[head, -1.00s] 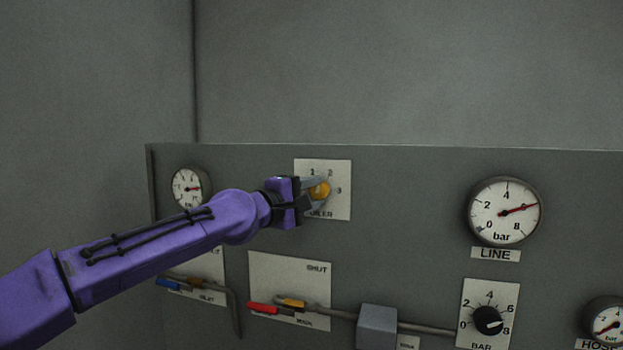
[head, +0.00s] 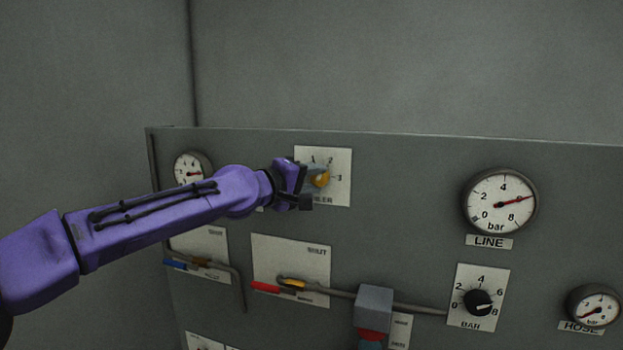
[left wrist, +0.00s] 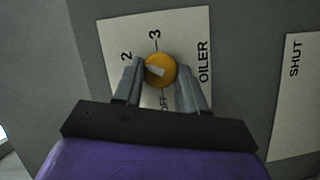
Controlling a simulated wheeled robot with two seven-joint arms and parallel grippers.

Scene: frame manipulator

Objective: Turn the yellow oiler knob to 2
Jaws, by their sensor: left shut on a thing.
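The yellow oiler knob (head: 320,180) sits on a white plate (head: 341,160) marked 1, 2, 3 and OILER. In the left wrist view the knob (left wrist: 162,68) is round, with a pale pointer mark towards the left, roughly at the 2; its exact alignment is hard to tell. The 3 is above it and OFF below; the 1 is hidden there. My left gripper (head: 311,177) is shut on the knob, one finger on each side, as the left wrist view also shows (left wrist: 160,80). My right gripper is not in view.
Below are pipes with red (head: 265,287) and blue (head: 175,265) handles beside SHUT plates. A small gauge (head: 190,169) is left of my gripper. The line gauge (head: 499,201) and black BAR knob (head: 478,302) are farther right.

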